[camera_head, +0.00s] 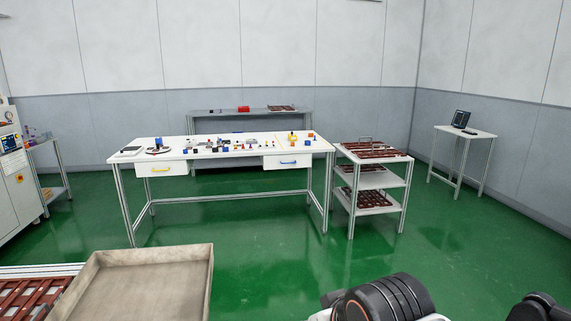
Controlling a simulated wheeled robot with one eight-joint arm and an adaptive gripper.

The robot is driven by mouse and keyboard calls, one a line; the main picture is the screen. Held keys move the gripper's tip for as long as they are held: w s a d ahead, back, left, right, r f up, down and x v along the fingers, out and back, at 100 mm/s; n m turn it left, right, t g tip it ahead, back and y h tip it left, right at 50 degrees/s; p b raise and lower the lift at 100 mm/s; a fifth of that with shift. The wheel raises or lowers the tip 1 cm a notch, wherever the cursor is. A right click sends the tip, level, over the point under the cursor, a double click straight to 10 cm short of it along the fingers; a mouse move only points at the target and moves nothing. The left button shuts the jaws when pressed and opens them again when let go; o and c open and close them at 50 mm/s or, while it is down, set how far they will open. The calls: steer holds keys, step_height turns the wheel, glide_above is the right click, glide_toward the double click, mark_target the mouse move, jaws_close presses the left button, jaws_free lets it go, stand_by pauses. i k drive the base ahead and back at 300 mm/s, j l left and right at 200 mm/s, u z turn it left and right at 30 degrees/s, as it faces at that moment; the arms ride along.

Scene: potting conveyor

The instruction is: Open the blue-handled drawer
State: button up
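The white drawer with the blue handle (288,162) hangs under the right part of the white worktable (220,156), across the room. Its front looks flush with the table's front, so it appears shut. A second white drawer with a yellow handle (160,170) hangs under the table's left part. Dark, rounded parts of my own arm show at the bottom right, far from the table. My gripper's fingers cannot be made out.
Small parts cover the tabletop. A shelf cart (411,158) with brown trays stands just right of the table. A beige bin (208,275) is near at lower left. Green floor (270,225) is clear before the table. A laptop (461,118) sits on a side table at right.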

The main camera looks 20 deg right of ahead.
mark_target(284, 155)
steer(key=i+l+z, duration=0.45)
steer(key=i, duration=1.4)
steer(key=i+j+z, duration=0.25)
steer(key=i+z, duration=0.15)
steer(key=i, duration=1.4)
